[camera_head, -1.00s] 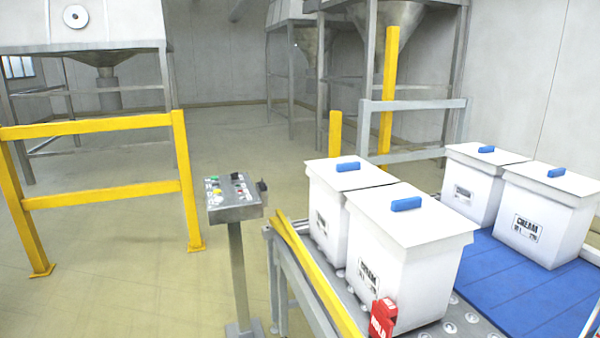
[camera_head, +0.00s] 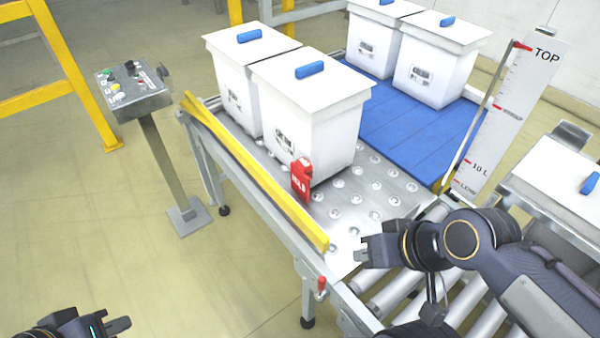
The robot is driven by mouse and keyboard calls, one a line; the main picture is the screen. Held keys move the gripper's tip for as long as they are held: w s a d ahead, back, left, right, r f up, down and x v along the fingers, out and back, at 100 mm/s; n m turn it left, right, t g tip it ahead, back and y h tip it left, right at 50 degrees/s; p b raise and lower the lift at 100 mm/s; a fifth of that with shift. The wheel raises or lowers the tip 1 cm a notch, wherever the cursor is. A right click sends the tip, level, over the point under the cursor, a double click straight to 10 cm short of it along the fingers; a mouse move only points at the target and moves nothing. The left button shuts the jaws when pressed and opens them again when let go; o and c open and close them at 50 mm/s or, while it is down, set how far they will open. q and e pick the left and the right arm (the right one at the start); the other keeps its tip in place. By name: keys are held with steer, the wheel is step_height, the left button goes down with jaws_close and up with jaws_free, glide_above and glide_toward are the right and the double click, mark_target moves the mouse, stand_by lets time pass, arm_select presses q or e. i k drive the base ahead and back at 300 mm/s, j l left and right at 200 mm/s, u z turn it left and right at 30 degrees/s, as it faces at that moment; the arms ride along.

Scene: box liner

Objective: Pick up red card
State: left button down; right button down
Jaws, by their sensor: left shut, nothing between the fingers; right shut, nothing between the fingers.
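The red card (camera_head: 301,180) stands upright at the front lower corner of the nearer white box (camera_head: 318,120) on the ball-roller table. It bears white lettering, only partly readable as "HOLD". My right gripper (camera_head: 364,250) is shut and empty, over the table's near end, below and to the right of the card and apart from it. My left gripper (camera_head: 122,325) is shut and empty at the bottom left, over the floor and far from the card.
A yellow rail (camera_head: 255,175) runs along the table's left edge, beside the card. A control panel (camera_head: 133,90) stands on a post to the left. Rollers (camera_head: 385,292) lie under my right arm. A marked gauge board (camera_head: 510,105) stands at the right. Open floor lies at the left.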

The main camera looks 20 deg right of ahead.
mark_target(301, 170)
steer(key=i+j+z, duration=0.15)
steer(key=j, duration=0.2)
steer(key=i+j+z, duration=0.2)
steer(key=j, duration=0.2)
steer(key=i+j+z, duration=0.15)
steer(key=j, duration=0.25)
steer(key=i+j+z, duration=0.2)
steer(key=j, duration=0.2)
